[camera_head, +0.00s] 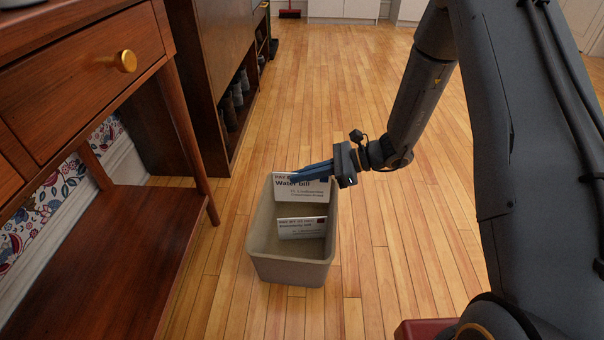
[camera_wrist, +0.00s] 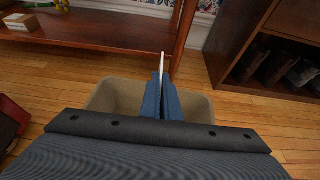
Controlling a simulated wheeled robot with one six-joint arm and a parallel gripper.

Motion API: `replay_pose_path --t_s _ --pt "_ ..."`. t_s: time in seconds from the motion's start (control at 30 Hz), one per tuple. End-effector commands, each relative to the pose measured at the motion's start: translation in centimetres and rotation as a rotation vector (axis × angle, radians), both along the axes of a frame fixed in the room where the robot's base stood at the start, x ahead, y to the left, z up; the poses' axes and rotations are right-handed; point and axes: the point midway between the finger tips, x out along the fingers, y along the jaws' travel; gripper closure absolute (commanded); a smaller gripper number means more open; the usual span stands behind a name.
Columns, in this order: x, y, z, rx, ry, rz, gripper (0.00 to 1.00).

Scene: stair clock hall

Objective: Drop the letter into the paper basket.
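The paper basket (camera_head: 289,270) is a beige, open-topped bin standing on the wooden floor. My gripper (camera_head: 298,177), with blue fingers, is shut on a white letter (camera_head: 313,194) at the far side of the basket's opening. The letter is upright, reads "Water bill", and its lower part overlaps the basket's opening. In the wrist view my gripper (camera_wrist: 163,82) pinches the letter, seen edge-on as a thin white strip (camera_wrist: 162,64), with the basket (camera_wrist: 104,97) beneath. A second printed white letter (camera_head: 301,228) stands upright inside the basket, towards its near side.
A wooden side table with a drawer (camera_head: 70,72) and low shelf (camera_head: 120,265) is on the left. A dark shelf cabinet (camera_head: 215,65) holding several dark items stands behind it. The floor (camera_head: 420,230) right of the basket is clear.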

Motion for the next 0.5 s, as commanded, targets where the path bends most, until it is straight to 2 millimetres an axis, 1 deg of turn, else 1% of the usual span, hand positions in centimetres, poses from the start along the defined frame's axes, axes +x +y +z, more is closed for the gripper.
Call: replay_pose_path --t_s 0.03,0.2,0.33,0.5 --pt "0.1 0.0 -1.0 0.0 0.001 0.0 1.0" --pt "0.1 0.0 -2.7 0.0 0.002 -0.001 1.0" --pt "0.0 0.0 -3.5 0.0 0.002 -0.001 1.0" --pt "0.0 0.0 -3.6 0.0 0.001 -0.001 1.0"
